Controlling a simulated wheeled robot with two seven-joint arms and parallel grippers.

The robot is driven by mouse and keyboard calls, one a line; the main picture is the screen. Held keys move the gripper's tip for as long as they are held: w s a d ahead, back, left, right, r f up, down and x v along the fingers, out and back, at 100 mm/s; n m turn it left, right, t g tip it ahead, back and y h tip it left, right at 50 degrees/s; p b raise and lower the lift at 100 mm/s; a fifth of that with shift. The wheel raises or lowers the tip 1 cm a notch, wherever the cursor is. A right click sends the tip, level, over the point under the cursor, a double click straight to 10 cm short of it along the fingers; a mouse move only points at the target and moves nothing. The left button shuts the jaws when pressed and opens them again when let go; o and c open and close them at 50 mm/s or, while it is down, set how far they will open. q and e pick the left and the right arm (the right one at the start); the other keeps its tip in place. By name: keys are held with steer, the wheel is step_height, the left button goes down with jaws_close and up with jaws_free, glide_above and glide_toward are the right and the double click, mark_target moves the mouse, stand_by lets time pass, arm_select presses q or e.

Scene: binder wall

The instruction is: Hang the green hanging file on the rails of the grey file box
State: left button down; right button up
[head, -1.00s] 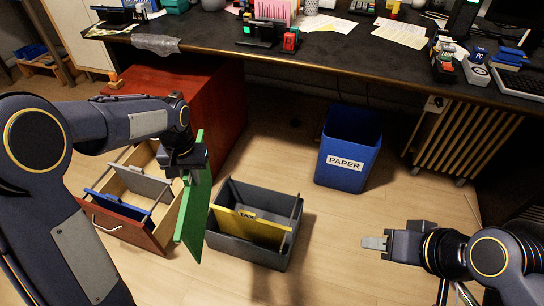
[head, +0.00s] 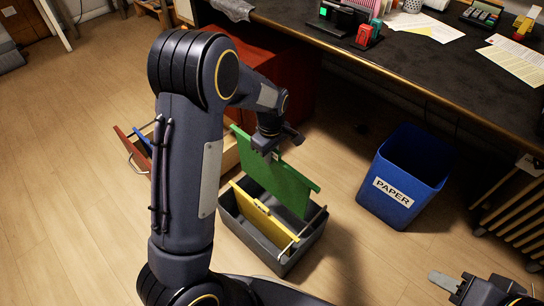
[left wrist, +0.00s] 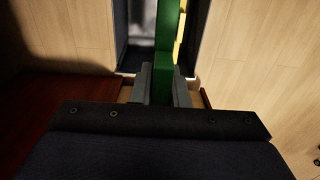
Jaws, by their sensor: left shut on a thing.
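The green hanging file (head: 280,182) is held by its upper edge in my left gripper (head: 272,150), which is shut on it. It also shows between the fingers in the left wrist view (left wrist: 163,80). The file is above the grey file box (head: 262,245), its lower part overlapping the box opening in the head view. I cannot tell whether its hooks touch the rails (head: 308,222). A yellow hanging file (head: 262,217) hangs in the box, nearer to me. My right gripper (head: 445,281) is at the lower right, away from the box, with fingers appearing together and nothing seen between them.
A blue paper bin (head: 398,185) stands right of the box. The red drawer cabinet (head: 290,75) is behind, its open drawer (head: 135,150) partly hidden by my left arm. The dark desk (head: 410,70) overhangs at the back. Floor is clear at the left.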

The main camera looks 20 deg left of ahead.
mark_target(271, 169)
stand_by(0.3)
arm_select(q)
steer(key=shift+r+p, duration=0.1)
steer(key=shift+p, duration=0.2)
step_height(271, 169, down, 4)
steer(key=shift+r+b, duration=0.15)
steer(key=shift+b, duration=0.8)
steer(key=shift+p, duration=0.35)
stand_by(0.3)
steer(key=shift+f+b, duration=0.95)
steer(key=shift+f, duration=0.9)
